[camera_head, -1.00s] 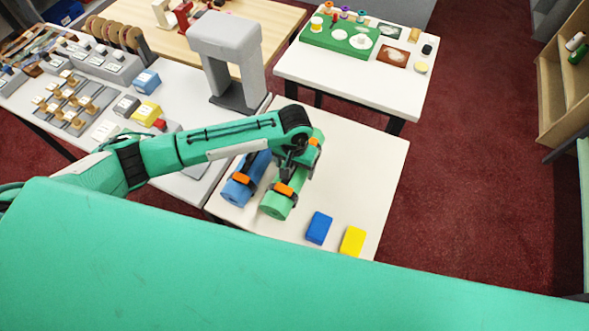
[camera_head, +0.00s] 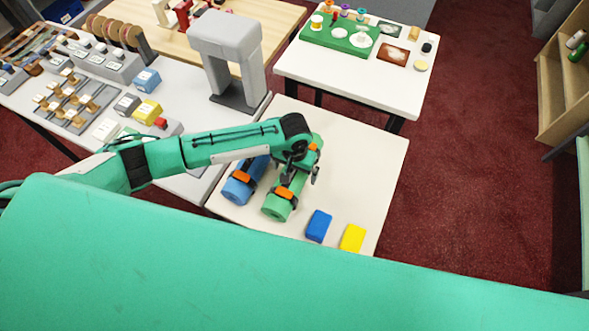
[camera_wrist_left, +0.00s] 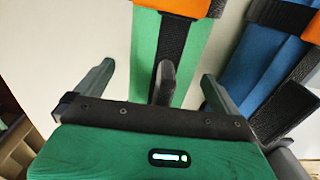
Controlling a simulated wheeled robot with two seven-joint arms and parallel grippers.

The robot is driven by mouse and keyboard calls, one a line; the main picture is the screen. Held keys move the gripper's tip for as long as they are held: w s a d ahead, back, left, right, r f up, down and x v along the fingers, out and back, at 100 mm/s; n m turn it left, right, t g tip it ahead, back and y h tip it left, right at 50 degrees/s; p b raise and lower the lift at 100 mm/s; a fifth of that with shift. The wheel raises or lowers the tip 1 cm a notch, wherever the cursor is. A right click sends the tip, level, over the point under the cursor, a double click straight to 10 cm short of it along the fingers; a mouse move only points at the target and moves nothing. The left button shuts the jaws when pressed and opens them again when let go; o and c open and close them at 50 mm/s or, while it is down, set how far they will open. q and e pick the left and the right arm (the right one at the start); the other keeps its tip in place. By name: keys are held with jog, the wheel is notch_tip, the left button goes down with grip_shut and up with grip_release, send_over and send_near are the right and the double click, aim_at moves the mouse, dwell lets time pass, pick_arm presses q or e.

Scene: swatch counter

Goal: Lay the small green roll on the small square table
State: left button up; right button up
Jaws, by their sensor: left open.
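The green roll (camera_head: 285,194) lies on the pale square table (camera_head: 369,170), with dark straps and orange buckles around it. It also shows in the left wrist view (camera_wrist_left: 146,45), with a dark strap across it. My left gripper (camera_head: 302,174) is open above the roll, its wrist hiding part of it. In the wrist view the two fingers (camera_wrist_left: 158,88) stand apart, one to each side of the green roll, with clear space between finger and roll. I cannot tell how high they are above the table. My right gripper is out of view.
A strapped blue roll (camera_head: 241,184) lies close beside the green one on the left. A blue block (camera_head: 318,226) and a yellow block (camera_head: 352,238) lie near the front edge. A grey arch-shaped stand (camera_head: 226,45) is behind. The table's right side is bare.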

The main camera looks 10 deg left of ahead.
pick_arm(q)
notch_tip(320, 180, up, 12)
jog(key=shift+r+b, duration=0.1)
jog(key=shift+b, duration=1)
